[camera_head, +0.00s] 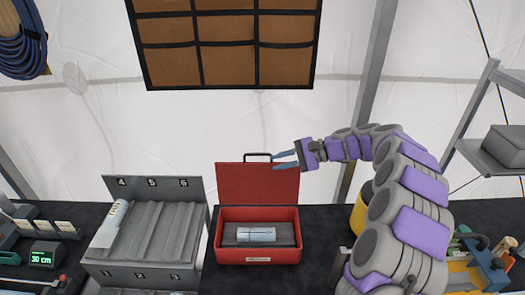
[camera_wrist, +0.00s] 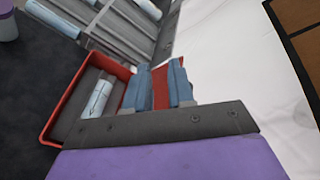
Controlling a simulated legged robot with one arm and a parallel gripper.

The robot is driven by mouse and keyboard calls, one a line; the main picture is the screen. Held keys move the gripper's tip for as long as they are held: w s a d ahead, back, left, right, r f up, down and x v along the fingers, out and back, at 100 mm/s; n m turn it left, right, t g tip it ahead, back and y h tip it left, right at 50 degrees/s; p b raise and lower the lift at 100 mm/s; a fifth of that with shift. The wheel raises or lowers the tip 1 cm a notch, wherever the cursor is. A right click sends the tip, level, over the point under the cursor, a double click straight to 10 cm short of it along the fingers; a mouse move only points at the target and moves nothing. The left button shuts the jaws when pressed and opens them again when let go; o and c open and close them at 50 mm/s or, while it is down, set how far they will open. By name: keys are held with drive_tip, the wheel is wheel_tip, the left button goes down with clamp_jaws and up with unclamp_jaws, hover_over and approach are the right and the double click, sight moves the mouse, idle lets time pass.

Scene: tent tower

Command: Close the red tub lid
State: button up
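The red tub (camera_head: 230,256) stands on the dark table with its lid (camera_head: 257,184) raised upright at the back. A black handle (camera_head: 257,155) sits on the lid's top edge. Inside the tub lies a pale cylinder (camera_head: 256,234) on a grey insert. My gripper (camera_head: 283,160) is at the lid's upper right corner, its two blue fingers apart and pointing left. In the wrist view the gripper (camera_wrist: 158,84) shows part of the red lid (camera_wrist: 161,88) between its fingers. Whether the fingers touch the lid I cannot tell. The open tub (camera_wrist: 65,97) is at the left there.
A grey grooved case (camera_head: 140,258) with a numbered raised lid stands open left of the tub, a pale cylinder (camera_head: 112,223) in it. A yellow container (camera_head: 358,212) is partly behind my arm. A green-digit display (camera_head: 46,255) is far left. Tools (camera_head: 497,250) lie at right.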

sight(263, 155)
drive_tip(key=w+d+f+m+t+p, duration=0.3)
drive_tip(key=w+d+f, duration=0.1)
drive_tip(key=w+d, duration=0.55)
drive_tip(key=shift+y, duration=0.3)
drive_tip(key=p+x, duration=0.1)
drive_tip(key=x, duration=1.6)
drive_tip(key=shift+w, duration=0.2)
drive_tip(key=shift+c, duration=0.5)
clamp_jaws()
